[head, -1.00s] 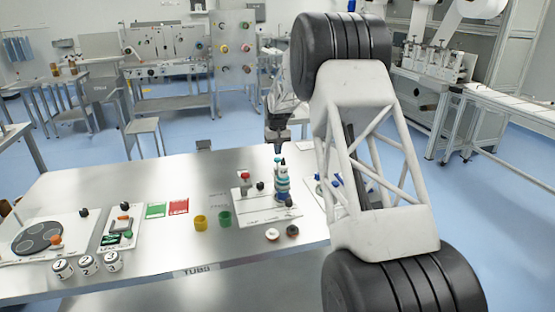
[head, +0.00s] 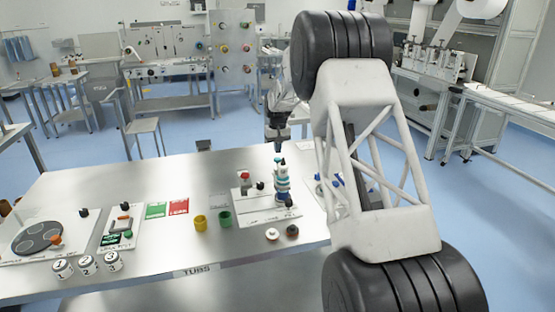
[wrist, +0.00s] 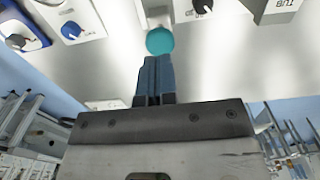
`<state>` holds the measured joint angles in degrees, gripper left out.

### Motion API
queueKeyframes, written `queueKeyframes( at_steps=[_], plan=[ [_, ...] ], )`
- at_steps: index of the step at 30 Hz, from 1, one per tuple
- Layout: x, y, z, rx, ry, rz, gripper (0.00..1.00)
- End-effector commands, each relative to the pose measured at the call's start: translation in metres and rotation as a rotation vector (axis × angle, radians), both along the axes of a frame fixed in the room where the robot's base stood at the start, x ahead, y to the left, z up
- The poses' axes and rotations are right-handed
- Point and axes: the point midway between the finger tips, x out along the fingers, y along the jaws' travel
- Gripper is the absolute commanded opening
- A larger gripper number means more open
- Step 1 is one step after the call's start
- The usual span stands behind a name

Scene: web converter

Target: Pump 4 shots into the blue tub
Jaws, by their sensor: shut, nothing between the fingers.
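The teal and blue pump (head: 282,181) stands upright on a white board (head: 262,213) on the steel table. My gripper (head: 278,149) is shut and empty, pointing down just above the pump's top. In the wrist view, my shut fingers (wrist: 154,75) are beside a round teal cap (wrist: 160,41) in the picture; I cannot tell whether they touch it. I cannot clearly pick out a blue tub; blue at the pump's lower part may be one. A yellow tub (head: 200,223) and a green tub (head: 225,219) stand left of the pump board.
Red (head: 244,174) and black (head: 260,186) knobs rise from the pump board. Two small round pieces (head: 272,234) lie in front of it. Numbered white jars (head: 87,265) stand at the front left. My arm hides the table's right side. The back left of the table is clear.

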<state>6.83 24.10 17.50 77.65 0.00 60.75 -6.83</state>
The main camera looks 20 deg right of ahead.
Motion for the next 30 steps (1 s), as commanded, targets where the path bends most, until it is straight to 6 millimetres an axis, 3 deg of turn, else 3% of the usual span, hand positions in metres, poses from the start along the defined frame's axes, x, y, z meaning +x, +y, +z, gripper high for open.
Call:
queueKeyframes(
  at_steps=[21,30],
  plan=[
    [0.0,0.0,0.05,0.0,-0.001,0.0,0.0],
    [0.0,0.0,0.056,0.0,0.0,0.0,0.0]
  ],
)
